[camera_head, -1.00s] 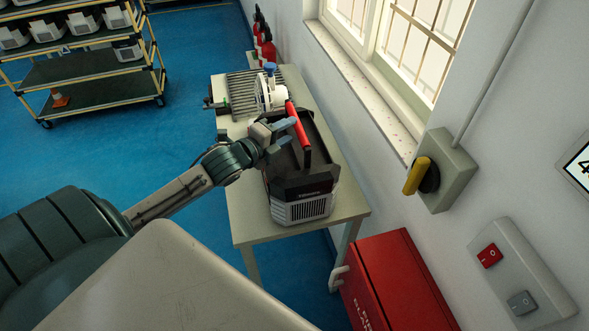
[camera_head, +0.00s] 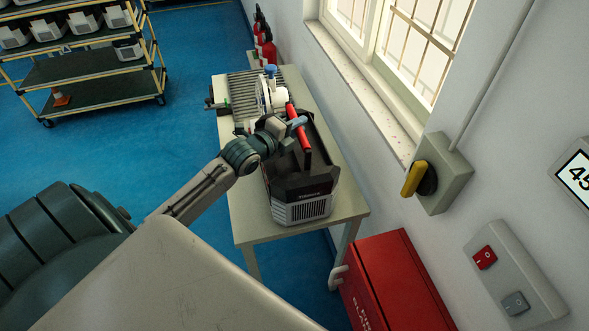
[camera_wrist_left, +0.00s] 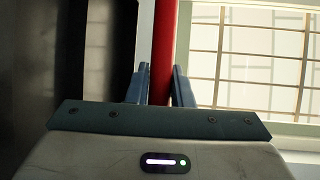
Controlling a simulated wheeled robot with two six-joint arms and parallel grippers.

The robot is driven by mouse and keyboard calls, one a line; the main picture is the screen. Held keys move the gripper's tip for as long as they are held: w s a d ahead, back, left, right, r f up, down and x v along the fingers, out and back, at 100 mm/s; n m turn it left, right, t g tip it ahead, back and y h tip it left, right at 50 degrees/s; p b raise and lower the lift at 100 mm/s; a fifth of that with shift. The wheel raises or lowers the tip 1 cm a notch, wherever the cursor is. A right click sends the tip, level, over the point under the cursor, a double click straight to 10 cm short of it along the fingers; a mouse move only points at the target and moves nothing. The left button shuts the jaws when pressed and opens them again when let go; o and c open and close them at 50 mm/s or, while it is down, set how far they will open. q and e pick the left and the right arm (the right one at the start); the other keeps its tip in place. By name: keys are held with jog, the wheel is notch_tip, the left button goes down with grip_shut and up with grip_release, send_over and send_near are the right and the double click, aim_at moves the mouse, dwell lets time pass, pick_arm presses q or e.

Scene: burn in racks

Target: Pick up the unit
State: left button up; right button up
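The unit (camera_head: 303,189) is a black and grey box with a vented front and a red carrying handle. It stands on the small table (camera_head: 246,232) in the head view. My left gripper (camera_head: 298,123) is at the handle, over the unit's top. In the left wrist view the red handle (camera_wrist_left: 163,50) runs between the two blue-grey fingers of my left gripper (camera_wrist_left: 160,85). They are close in on both sides of it, so the gripper looks shut on the handle. The far finger is partly hidden in the head view. My right gripper is not in view.
A ribbed fixture with a white round part (camera_head: 268,93) stands behind the unit on the table. The wall with a yellow-handled switch (camera_head: 416,178) is close on the right. A red box (camera_head: 392,285) stands in front. A shelf trolley (camera_head: 95,75) is far left; blue floor lies between.

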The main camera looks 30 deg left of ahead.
pick_arm(q)
grip_shut()
dwell(1.0)
jog(key=shift+r, duration=0.25)
